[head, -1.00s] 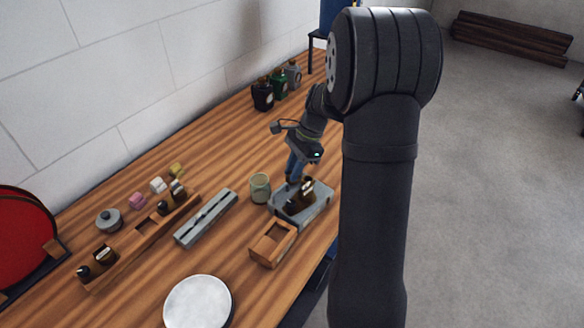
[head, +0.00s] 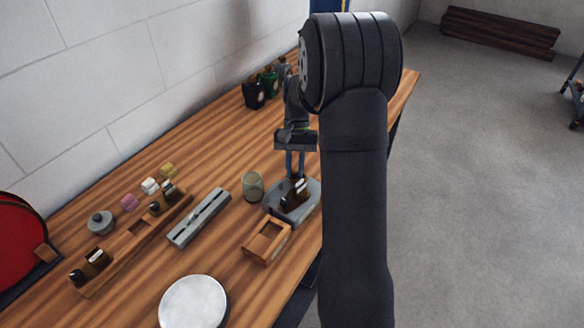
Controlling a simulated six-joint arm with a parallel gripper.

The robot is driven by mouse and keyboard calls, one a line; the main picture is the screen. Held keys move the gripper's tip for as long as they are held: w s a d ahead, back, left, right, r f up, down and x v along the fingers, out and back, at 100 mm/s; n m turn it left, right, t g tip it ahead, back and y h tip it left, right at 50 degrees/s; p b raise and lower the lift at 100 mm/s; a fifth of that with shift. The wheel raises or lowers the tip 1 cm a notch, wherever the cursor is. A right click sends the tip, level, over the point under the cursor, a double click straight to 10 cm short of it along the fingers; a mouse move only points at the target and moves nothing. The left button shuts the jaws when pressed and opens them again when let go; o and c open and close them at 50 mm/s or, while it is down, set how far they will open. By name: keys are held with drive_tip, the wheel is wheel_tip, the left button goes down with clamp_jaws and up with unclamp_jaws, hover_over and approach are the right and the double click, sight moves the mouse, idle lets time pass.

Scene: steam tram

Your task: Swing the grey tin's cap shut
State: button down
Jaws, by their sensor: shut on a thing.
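The grey tin (head: 283,66) stands at the back of the bench by the wall, last in a row behind a black tin (head: 254,94) and a green tin (head: 270,80). My arm partly covers it, and how its cap stands is too small to tell. My gripper (head: 296,176) points down over a grey tray (head: 274,208), well in front of the tins. It is shut on a dark brown item (head: 298,192) in the tray; whether that item is lifted off the tray floor I cannot tell.
A greenish glass (head: 252,185) stands left of the tray. An open wooden box (head: 267,240), a grey slotted block (head: 199,218), a wooden rack (head: 130,246) and a white disc (head: 193,302) lie nearer. The bench between glass and black tin is clear.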

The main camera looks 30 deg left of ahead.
drive_tip(key=n, duration=0.1)
drive_tip(key=n+h, duration=0.1)
drive_tip(key=n, duration=0.2)
drive_tip(key=shift+w+d+t, duration=0.25)
drive_tip(key=shift+w+t, duration=0.15)
idle(0.9)
drive_tip(key=c, duration=1.6)
unclamp_jaws()
drive_tip(key=v, duration=1.7)
drive_tip(key=shift+a+r, duration=0.15)
drive_tip(key=shift+a, duration=0.1)
